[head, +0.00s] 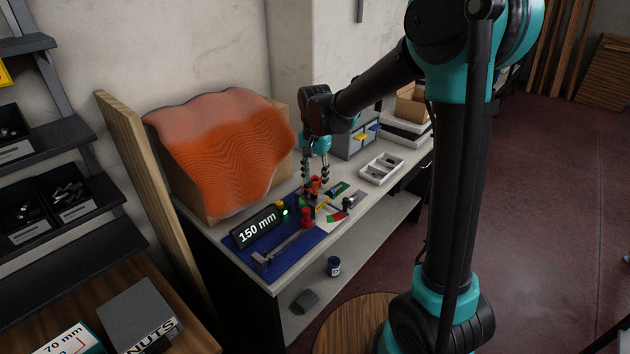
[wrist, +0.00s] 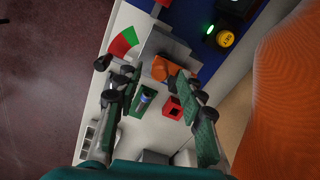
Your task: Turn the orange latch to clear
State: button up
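The orange latch (wrist: 161,67) is on a grey metal block in the wrist view. In the head view it is a small orange shape (head: 315,185) just under my gripper (head: 317,178). My gripper also shows in the wrist view (wrist: 159,78), its two dark fingers spread apart with the latch between and just beyond the tips. Whether a finger touches the latch cannot be told. A red and green sector plate (wrist: 123,42) lies left of the block; it also shows in the head view (head: 337,216). A dark knob sits near the plate's left edge.
A "150 mm" display (head: 257,229) and a green light (head: 285,212) stand on the blue mat (head: 295,254). A red open block (wrist: 173,107) and green tray (wrist: 143,100) are close to my fingers. An orange wavy panel (head: 225,150) rises behind; a white tray (head: 381,168) is right.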

jog(key=shift+f, duration=0.65)
grip_shut()
